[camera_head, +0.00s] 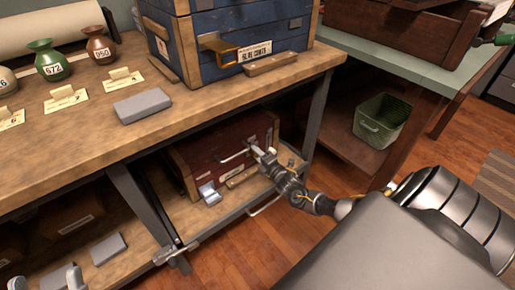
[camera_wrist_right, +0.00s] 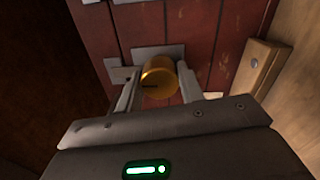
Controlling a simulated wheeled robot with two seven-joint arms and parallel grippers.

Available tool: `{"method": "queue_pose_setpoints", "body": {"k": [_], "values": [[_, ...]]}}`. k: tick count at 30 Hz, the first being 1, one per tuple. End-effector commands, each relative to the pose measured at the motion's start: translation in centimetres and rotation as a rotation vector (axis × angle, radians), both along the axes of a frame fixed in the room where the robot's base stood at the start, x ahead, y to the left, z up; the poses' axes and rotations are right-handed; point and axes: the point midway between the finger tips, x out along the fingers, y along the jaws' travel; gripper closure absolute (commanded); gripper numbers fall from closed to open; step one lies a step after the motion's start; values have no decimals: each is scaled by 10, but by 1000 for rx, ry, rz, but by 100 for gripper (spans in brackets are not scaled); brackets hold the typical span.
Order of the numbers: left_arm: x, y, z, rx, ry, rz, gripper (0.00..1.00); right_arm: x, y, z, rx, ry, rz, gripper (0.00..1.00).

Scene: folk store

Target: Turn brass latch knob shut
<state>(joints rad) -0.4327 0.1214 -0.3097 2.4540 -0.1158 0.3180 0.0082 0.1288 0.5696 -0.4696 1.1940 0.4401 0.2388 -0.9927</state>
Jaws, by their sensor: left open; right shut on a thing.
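The brass knob (camera_wrist_right: 158,76) sits on a grey plate (camera_wrist_right: 158,52) on the red plank front of a chest (camera_wrist_right: 228,40). My right gripper (camera_wrist_right: 159,85) is shut on the knob, one finger on each side. A short dark mark shows on the knob's end, towards the left. In the head view the red chest (camera_head: 200,152) stands on the lower shelf, with my right gripper (camera_head: 256,152) at its front; the knob is hidden there. My left gripper (camera_head: 45,281) is open and empty at the bottom left, partly cut off by the picture edge.
The wooden workbench top (camera_head: 60,127) overhangs the chest. A blue chest (camera_head: 240,45), small vases and a grey block (camera_head: 142,105) stand on it. A metal bench leg (camera_head: 140,205) is left of the red chest. A green bin (camera_head: 382,122) sits on the right shelf.

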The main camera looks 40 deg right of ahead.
Motion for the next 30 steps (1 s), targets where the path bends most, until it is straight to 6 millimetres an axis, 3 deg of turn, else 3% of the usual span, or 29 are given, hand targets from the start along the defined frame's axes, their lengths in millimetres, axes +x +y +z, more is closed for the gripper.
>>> {"method": "queue_pose_setpoints", "body": {"k": [16, 17, 21, 30], "values": [[1, -1, -1, 7, 13, -3, 38, 0, 1, 0, -23, 1, 2, 85], [1, -1, -1, 7, 13, -3, 38, 0, 1, 0, -23, 1, 2, 60], [1, -1, -1, 7, 13, -3, 38, 0, 0, 0, -22, 1, 1, 42], [1, -1, -1, 8, 13, -3, 38, -2, 0, 0, -22, 0, 0, 41]]}}
